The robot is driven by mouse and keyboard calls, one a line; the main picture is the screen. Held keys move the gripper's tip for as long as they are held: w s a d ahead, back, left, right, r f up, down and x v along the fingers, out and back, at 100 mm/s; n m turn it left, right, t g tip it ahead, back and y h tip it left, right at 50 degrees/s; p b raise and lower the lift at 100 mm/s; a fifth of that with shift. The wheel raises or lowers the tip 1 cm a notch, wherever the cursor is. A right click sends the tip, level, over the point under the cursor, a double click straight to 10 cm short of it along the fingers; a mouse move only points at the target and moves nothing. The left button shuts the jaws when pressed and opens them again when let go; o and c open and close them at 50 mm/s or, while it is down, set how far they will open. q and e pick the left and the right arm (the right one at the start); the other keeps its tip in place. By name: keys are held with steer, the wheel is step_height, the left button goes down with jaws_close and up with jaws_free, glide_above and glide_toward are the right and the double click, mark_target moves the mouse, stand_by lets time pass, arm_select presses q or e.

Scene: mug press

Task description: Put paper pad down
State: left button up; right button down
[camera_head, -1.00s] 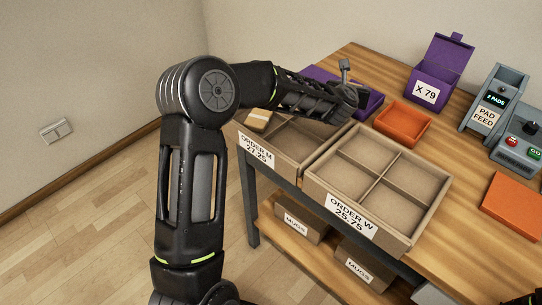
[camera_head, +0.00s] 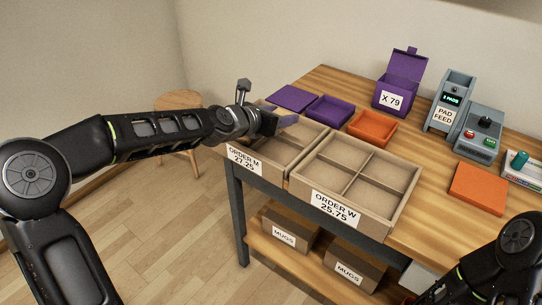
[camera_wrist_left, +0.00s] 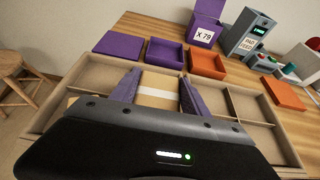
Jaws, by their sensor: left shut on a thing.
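My left gripper (camera_wrist_left: 155,92) is shut on a tan paper pad with a white band (camera_wrist_left: 158,96), held between its purple fingers in the left wrist view. In the head view the left gripper (camera_head: 288,121) is over the ORDER M box (camera_head: 243,159), a divided cardboard box; the pad is hidden there. I cannot tell whether the pad touches the box floor. The ORDER W box (camera_head: 336,209) stands beside it with empty compartments. My right arm shows at the lower right of the head view, but its gripper is not visible.
Behind the boxes are a flat purple piece (camera_head: 293,98), a purple tray (camera_head: 330,111) and an orange tray (camera_head: 372,128). The X 79 box (camera_head: 394,98), pad feed (camera_head: 449,104) and a button unit (camera_head: 480,137) stand farther back. A flat orange piece (camera_head: 479,188) lies right; a stool (camera_head: 178,101) is left.

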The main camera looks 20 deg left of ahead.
arm_select(q)
steer(key=shift+f, duration=3.15)
steer(key=shift+f+b, duration=0.4)
steer(key=shift+f, duration=1.5)
steer(key=shift+f, duration=0.2)
steer(key=o, duration=1.3)
steer(key=shift+r, duration=0.1)
